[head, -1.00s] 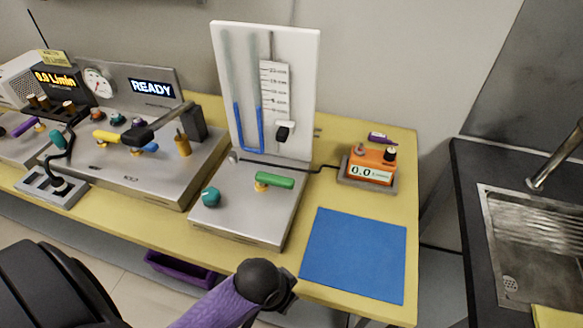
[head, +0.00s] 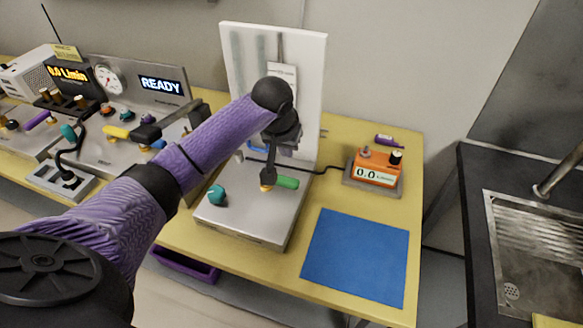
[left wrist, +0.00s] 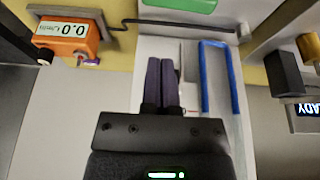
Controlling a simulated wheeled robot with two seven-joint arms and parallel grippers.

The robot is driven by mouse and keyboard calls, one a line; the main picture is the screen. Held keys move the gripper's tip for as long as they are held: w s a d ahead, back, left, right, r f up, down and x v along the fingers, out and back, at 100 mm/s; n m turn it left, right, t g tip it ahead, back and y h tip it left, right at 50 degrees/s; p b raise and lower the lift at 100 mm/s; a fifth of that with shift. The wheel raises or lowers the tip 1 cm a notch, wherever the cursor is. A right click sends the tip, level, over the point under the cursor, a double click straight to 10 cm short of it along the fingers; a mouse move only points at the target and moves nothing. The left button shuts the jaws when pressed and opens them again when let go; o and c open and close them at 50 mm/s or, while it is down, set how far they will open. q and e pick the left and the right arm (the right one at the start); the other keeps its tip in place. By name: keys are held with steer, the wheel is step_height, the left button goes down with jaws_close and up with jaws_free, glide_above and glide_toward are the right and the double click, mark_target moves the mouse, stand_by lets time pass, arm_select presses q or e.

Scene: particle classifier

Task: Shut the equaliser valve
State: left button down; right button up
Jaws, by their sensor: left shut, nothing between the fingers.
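The green-handled valve (head: 286,182), which I take for the equaliser valve, sits on the grey base of the manometer (head: 250,215). Its handle points right from a brass stem (head: 266,187). My left gripper (head: 268,178) reaches down over the valve, its tips close to the handle's left end; I cannot tell if they touch. In the left wrist view the green handle (left wrist: 180,5) is cut off at the top edge, beyond the gripper (left wrist: 162,62), whose fingers are together and empty. My right gripper is not in view.
A teal knob (head: 216,195) stands on the same base, left of the valve. An orange meter (head: 375,170) reading 0.0 is at right, with a black cable running to the manometer. A blue mat (head: 355,257) lies flat in front. A sink (head: 540,240) is at far right.

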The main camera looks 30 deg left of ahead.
mark_target(280, 182)
arm_select(q)
steer(key=b+x, duration=0.4)
steer(key=x, duration=0.5)
steer(key=shift+d+f+b, duration=0.1)
steer(key=shift+f+b, duration=0.15)
steer(key=shift+b, duration=0.1)
steer(key=shift+w+f, duration=0.2)
steer(key=shift+f, duration=0.1)
steer(key=shift+r, duration=0.1)
steer(key=shift+s, duration=0.1)
steer(key=shift+m+p, duration=0.4)
